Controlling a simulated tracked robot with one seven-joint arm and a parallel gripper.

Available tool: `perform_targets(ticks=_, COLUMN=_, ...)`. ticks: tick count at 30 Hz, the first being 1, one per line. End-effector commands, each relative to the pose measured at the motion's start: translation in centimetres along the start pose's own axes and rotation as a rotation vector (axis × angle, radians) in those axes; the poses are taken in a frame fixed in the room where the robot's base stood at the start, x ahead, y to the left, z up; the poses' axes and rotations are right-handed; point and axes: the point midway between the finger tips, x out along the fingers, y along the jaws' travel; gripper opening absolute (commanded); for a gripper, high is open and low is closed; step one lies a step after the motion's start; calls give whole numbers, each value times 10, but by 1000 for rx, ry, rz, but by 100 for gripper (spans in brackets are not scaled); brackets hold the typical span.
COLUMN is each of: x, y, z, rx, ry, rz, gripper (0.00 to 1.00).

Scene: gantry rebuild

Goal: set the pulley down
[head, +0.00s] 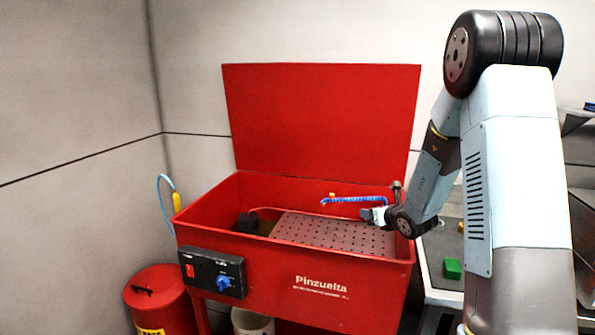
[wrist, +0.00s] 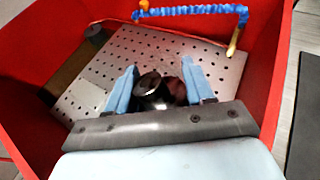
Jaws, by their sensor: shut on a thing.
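My gripper (head: 374,216) reaches in over the right side of the red wash tub (head: 215,212). In the wrist view its two light blue fingers (wrist: 160,66) are shut on a dark, shiny round part, the pulley (wrist: 150,84). A second dark, partly reddish shape shows beside it between the fingers; I cannot tell whether it belongs to the pulley. The perforated grey plate (head: 320,232) lies inside the tub beneath the gripper, and it also fills much of the wrist view (wrist: 130,48). I cannot tell whether the pulley touches the plate. In the head view I cannot make out the pulley.
A blue coiled hose (head: 358,199) runs above the plate near the tub's back. The raised red lid (head: 320,115) stands behind. A bench at right holds a green block (head: 452,268). The plate's left part looks clear.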

Motion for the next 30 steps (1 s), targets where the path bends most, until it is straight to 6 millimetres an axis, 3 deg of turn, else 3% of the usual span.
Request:
perform_targets(ticks=6, x=10, y=0, z=-26, rx=-2, ry=2, rz=-1, gripper=11)
perform_targets(ticks=10, x=11, y=0, z=-28, rx=-5, ry=-1, rz=-2, gripper=11)
perform_targets(ticks=30, x=-16, y=0, z=37, rx=-5, ry=-3, rz=-4, gripper=11)
